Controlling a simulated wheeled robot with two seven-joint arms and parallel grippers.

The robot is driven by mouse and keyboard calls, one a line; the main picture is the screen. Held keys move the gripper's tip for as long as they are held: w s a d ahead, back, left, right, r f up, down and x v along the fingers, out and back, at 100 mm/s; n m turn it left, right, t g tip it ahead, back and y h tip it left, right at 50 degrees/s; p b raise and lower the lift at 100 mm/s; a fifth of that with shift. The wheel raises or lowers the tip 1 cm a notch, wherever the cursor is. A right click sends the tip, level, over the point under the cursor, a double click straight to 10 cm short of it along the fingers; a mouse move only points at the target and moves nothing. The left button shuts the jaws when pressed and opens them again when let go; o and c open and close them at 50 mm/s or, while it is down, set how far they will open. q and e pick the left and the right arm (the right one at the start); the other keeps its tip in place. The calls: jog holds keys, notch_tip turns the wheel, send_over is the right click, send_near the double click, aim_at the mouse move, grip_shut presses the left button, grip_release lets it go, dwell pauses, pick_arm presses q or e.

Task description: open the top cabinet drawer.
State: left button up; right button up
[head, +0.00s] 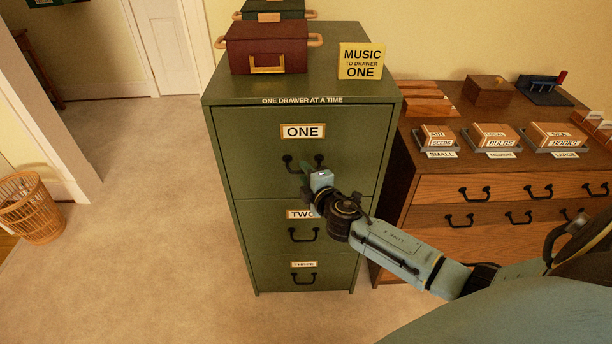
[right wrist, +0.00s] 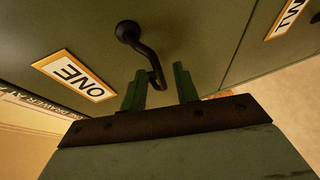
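The green cabinet (head: 228,150) stands in the middle of the head view. Its top drawer (head: 345,150), labelled ONE, is closed, its front flush with the cabinet. The drawer's dark handle (head: 290,160) is partly hidden by my right gripper (head: 306,174), which is in front of it. In the right wrist view, the two green fingers of the gripper (right wrist: 160,76) are apart. The lower part of the handle (right wrist: 143,50) shows between them, nearer the left finger. I cannot tell if they touch. My left gripper is not in view.
Drawers TWO (head: 275,225) and THREE (head: 270,272) below are closed. Boxes (head: 265,45) and a yellow sign (head: 361,61) stand on the cabinet. A wooden chest (head: 425,190) with small boxes is close on the right. Carpet (head: 160,240) is clear at the left.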

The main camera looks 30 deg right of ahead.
jog(key=shift+w, duration=0.15)
jog(key=shift+c, duration=0.2)
grip_shut()
